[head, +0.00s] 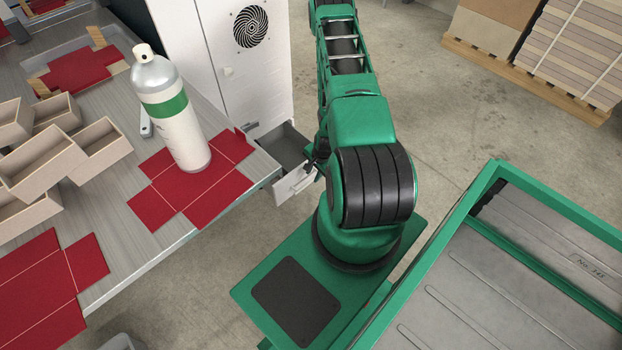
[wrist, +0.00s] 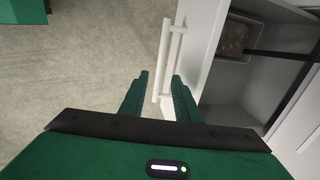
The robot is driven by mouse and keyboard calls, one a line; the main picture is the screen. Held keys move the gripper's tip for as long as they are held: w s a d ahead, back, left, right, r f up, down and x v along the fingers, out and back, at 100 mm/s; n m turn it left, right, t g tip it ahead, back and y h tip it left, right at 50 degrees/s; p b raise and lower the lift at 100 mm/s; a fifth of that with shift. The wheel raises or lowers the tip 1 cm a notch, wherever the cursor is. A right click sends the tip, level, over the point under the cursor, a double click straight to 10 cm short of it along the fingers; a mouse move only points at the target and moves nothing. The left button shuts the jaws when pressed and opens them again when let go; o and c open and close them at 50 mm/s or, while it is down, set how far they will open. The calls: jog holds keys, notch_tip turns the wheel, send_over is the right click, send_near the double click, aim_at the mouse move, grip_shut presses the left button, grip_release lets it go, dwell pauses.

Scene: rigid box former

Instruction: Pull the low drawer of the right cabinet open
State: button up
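The white right cabinet (head: 215,85) stands behind the table. Its low drawer (head: 292,184) is pulled out, and its grey inside shows from above. In the wrist view the open drawer (wrist: 196,45) fills the right side, with a white bar handle (wrist: 165,55) on its front. My gripper (wrist: 160,75) is open, its two green fingers apart on either side of the lower end of the handle, with a gap visible at each side. In the head view my gripper (head: 314,166) is small and partly hidden by my arm beside the drawer front.
A small grey bin (wrist: 236,38) sits inside the drawer. The table (head: 190,235) at left holds red box blanks, open boxes and a spray bottle (head: 172,110). A green-framed conveyor (head: 470,215) stands at right. A loaded pallet (head: 540,75) is at the back right, with bare floor before it.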

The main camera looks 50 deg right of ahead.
jog(key=shift+v, duration=2.75)
notch_tip(320, 180, up, 32)
jog(key=w+a+n+g, duration=0.1)
jog(key=n+g, duration=0.1)
jog(key=n, duration=0.5)
jog(key=s+a+r+n, duration=0.1)
jog(key=s+a+r, duration=0.2)
jog(key=r, duration=0.4)
jog(key=s+a+r+n, duration=0.1)
jog(key=s+a+r, duration=0.25)
jog(key=r, duration=0.35)
jog(key=s+a+r+n, duration=0.1)
jog(key=s+a+r, duration=0.3)
jog(key=s, duration=0.2)
jog(key=s+a+r+n, duration=0.2)
jog(key=s+a+r, duration=0.2)
jog(key=s, duration=0.3)
jog(key=shift+s+r+g, duration=0.15)
jog(key=shift+s+g, duration=0.05)
jog(key=shift+g, duration=0.1)
